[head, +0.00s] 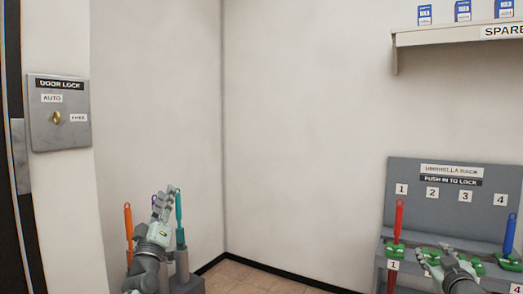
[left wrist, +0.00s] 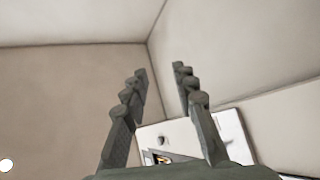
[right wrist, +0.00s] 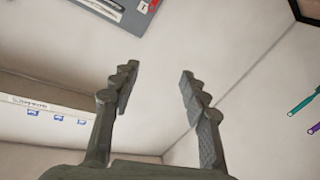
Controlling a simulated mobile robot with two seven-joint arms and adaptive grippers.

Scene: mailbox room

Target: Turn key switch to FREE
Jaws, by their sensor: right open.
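The door lock plate (head: 60,112) is a grey metal panel on the wall at the left of the head view. It carries a "DOOR LOCK" label, an "AUTO" label (head: 52,98) at upper left and a "FREE" label (head: 78,118) at right. A brass key switch (head: 57,118) sits near its middle; its exact pointing is too small to tell. My left gripper (head: 165,200) is low and to the right of the plate, well apart from it, and its fingers are open and empty in the left wrist view (left wrist: 160,90). My right gripper (head: 425,258) is open and empty in front of the umbrella rack.
A grey umbrella rack (head: 447,207) with red and blue umbrellas stands at right. A shelf (head: 460,34) marked "SPARE" is above it. An orange umbrella (head: 128,232) and a teal one (head: 179,215) stand in a holder by my left gripper. Clear wall lies between.

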